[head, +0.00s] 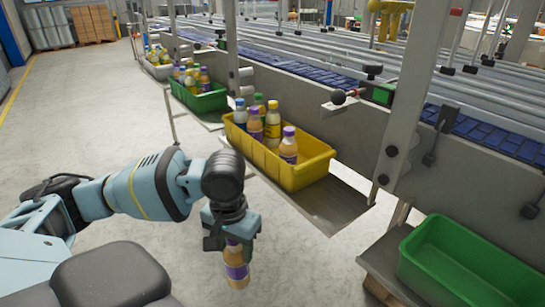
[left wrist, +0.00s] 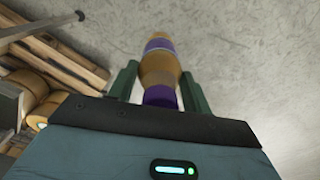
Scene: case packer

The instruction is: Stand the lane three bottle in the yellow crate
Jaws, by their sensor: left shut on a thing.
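My left gripper (head: 232,236) is shut on an orange bottle with a purple band (head: 236,268). It holds the bottle roughly upright, clear of the shelf, in front of and below the yellow crate (head: 315,173). In the left wrist view the bottle (left wrist: 160,66) sits between the two green fingers, with its purple cap (left wrist: 160,95) towards the palm. The yellow crate stands on a metal shelf and holds several bottles, mostly grouped at its left end; a purple-capped bottle (head: 288,146) stands nearer its middle. The crate's right end looks empty. My right gripper is not in view.
An empty green crate (head: 455,262) stands at the lower right. Another green crate (head: 205,102) and a white crate (head: 158,71), both with bottles, are farther back. A metal post (head: 405,100) rises right of the yellow crate. Floor at left is clear.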

